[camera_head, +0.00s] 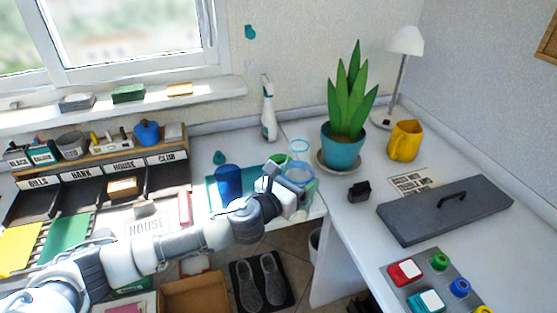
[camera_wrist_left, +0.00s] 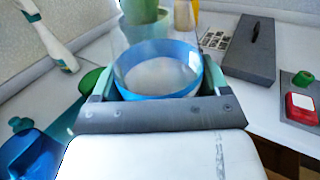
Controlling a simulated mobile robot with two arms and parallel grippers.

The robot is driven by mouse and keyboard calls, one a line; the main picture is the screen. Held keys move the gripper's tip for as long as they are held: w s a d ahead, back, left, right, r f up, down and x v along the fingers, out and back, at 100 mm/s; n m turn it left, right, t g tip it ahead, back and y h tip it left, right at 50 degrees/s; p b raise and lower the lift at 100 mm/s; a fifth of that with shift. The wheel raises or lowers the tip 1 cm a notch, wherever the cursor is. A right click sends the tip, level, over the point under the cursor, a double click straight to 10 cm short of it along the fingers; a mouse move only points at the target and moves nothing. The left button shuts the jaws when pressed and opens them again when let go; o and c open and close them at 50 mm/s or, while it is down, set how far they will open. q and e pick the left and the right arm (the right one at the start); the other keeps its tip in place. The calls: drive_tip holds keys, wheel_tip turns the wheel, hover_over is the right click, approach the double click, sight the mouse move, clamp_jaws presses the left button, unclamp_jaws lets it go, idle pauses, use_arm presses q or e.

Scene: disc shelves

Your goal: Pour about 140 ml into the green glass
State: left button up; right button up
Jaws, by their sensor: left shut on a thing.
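My left gripper (camera_head: 297,184) reaches in from the left and is shut on a clear vessel (camera_head: 299,149) with a blue band around it. In the left wrist view the same vessel (camera_wrist_left: 157,78) stands between the fingers, roughly upright. I cannot tell how much liquid it holds. A green rim (camera_head: 279,159), likely the green glass, shows just behind the gripper, mostly hidden by it. In the left wrist view a green object (camera_wrist_left: 91,80) sits just left of the fingers, partly covered. My right gripper is not in view.
A spray bottle (camera_head: 268,112) and a potted plant (camera_head: 343,143) stand behind. A yellow mug (camera_head: 404,141) and a grey lidded box (camera_head: 445,211) are at right. The white counter between them is partly clear.

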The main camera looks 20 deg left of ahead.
use_arm(q)
drive_tip(key=w+d+m+g+h+p, duration=0.1)
drive_tip(key=w+d+m+g+h, duration=0.1)
drive_tip(key=w, duration=0.5)
drive_tip(key=shift+w+r+m+g+h+p, duration=0.35)
drive_tip(key=shift+m+h, duration=0.25)
drive_tip(key=shift+h, duration=0.5)
drive_tip(key=shift+s+f, duration=0.1)
drive_tip(key=shift+f, duration=0.05)
